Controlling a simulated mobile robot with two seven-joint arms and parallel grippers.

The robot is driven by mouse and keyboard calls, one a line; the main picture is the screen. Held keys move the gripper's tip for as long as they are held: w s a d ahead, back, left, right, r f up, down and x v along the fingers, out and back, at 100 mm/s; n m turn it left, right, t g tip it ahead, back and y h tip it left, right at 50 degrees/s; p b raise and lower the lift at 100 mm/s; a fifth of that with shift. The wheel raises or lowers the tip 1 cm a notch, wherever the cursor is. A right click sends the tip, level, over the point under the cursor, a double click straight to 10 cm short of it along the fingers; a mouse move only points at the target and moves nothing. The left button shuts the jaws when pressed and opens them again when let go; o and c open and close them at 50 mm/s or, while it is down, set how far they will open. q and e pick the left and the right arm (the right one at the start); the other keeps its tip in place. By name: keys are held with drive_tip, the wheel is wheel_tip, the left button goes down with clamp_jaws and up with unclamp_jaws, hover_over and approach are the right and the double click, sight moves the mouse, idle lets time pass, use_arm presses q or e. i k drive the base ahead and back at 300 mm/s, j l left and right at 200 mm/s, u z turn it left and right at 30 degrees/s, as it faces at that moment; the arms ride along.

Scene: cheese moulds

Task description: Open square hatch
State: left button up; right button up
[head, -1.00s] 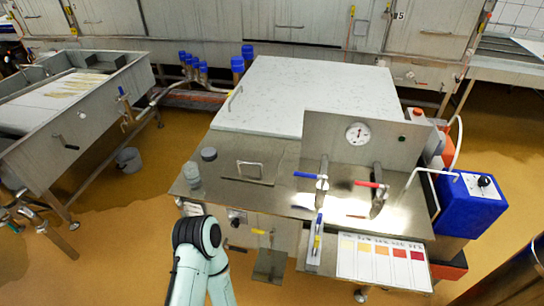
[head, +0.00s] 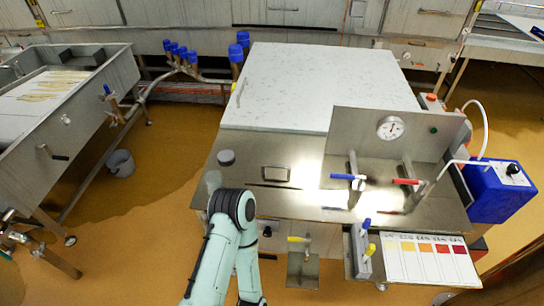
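A small square hatch (head: 276,174) with a metal loop handle is set in the steel top of the vat (head: 240,142). It lies flat and looks closed. A large white speckled lid (head: 310,90) with a side handle covers the back of the vat.
Blue-handled (head: 347,177) and red-handled (head: 407,181) valves and a gauge panel (head: 370,135) stand right of the hatch. A colour chart (head: 430,258) is at front right. Floor (head: 130,210) at left is mostly clear.

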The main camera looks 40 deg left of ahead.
sight(278, 159)
drive_tip(key=j+z, duration=0.1)
drive_tip(key=j, duration=0.45)
drive_tip(key=k+j, duration=0.15)
drive_tip(key=j, duration=0.4)
drive_tip(key=k+j+z, duration=0.15)
drive_tip(key=j, duration=0.9)
drive_tip(key=k+z, duration=0.05)
